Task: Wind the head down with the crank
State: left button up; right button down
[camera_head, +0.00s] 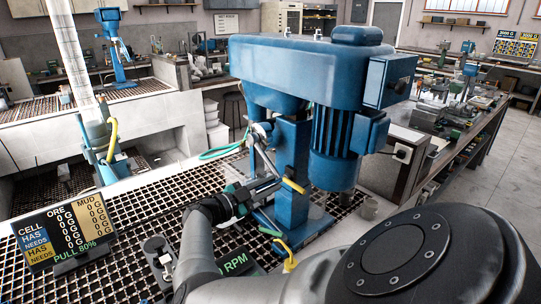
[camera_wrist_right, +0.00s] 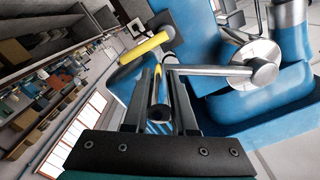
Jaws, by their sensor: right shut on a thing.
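The blue flotation machine (camera_head: 300,70) stands in the middle of the head view, with a ribbed motor (camera_head: 334,145) on its right side. Its crank has a silver hub (camera_head: 261,130), a thin silver arm (camera_head: 267,160) slanting down, and a yellow handle (camera_head: 293,186). My right gripper (camera_head: 268,189) is at the handle end and shut on the crank. In the right wrist view, the fingers (camera_wrist_right: 160,95) close at the handle end, by the yellow handle (camera_wrist_right: 145,47); the silver arm runs right to the hub (camera_wrist_right: 262,70). The exact contact is partly hidden. My left gripper is not in view.
A readout board (camera_head: 68,231) stands on the grating (camera_head: 150,208) at the left, and a green RPM display (camera_head: 236,263) sits in front, partly hidden by my arm. A cluttered bench (camera_head: 455,135) stands further right.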

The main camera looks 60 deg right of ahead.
jog(key=shift+s+d+r, duration=0.1)
jog(key=shift+r, duration=0.15)
jog(key=c, duration=0.7)
grip_release()
jog(key=shift+s, duration=0.1)
jog(key=shift+c, duration=0.2)
jog(key=shift+w+a+f, duration=0.1)
jog(key=shift+w+a, duration=0.1)
jog(key=shift+a, duration=0.2)
jog(key=b+v, duration=0.4)
jog(key=v, duration=1)
jog(key=shift+w+a, duration=0.2)
jog(key=shift+a, duration=0.1)
jog(key=shift+d, duration=0.15)
